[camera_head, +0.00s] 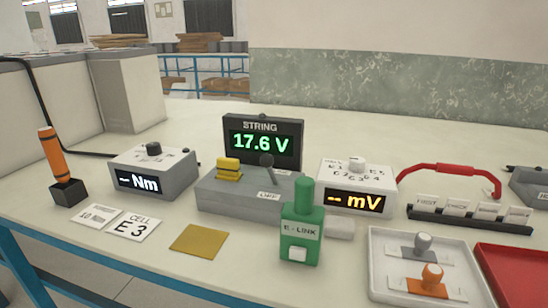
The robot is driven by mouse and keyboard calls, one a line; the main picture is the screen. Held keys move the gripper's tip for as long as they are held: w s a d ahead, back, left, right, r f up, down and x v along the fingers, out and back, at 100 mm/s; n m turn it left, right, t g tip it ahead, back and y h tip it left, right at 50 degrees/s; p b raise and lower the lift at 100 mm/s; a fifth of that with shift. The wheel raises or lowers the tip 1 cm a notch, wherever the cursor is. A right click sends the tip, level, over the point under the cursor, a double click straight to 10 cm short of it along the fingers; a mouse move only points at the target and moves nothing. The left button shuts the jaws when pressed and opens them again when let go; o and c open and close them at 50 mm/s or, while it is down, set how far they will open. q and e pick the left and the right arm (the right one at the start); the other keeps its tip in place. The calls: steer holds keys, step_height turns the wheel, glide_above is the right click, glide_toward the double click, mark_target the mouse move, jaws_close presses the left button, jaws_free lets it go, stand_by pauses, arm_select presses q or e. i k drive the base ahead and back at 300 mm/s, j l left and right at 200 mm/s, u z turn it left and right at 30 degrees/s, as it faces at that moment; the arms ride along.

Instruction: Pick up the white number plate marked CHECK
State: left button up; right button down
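Several small white plates stand in a row in a black rack (470,223) at the right of the table. The second plate from the left (457,206) seems to read CHECK, though the lettering is tiny. The plate to its left (427,202) has different small lettering, and the words on those to its right (488,210) are hard to read. A red curved handle (450,168) is just behind the rack. Neither of my grippers shows in the head view.
In front of the rack are a white tray (378,262) with two knobbed pieces and a red tray (512,262). Left of it are an mV meter (355,188), a green E-LINK block (302,225) and a STRING display (262,141). The front left table holds flat cards (132,228).

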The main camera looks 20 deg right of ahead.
mark_target(453, 207)
steer(key=z, duration=1.8)
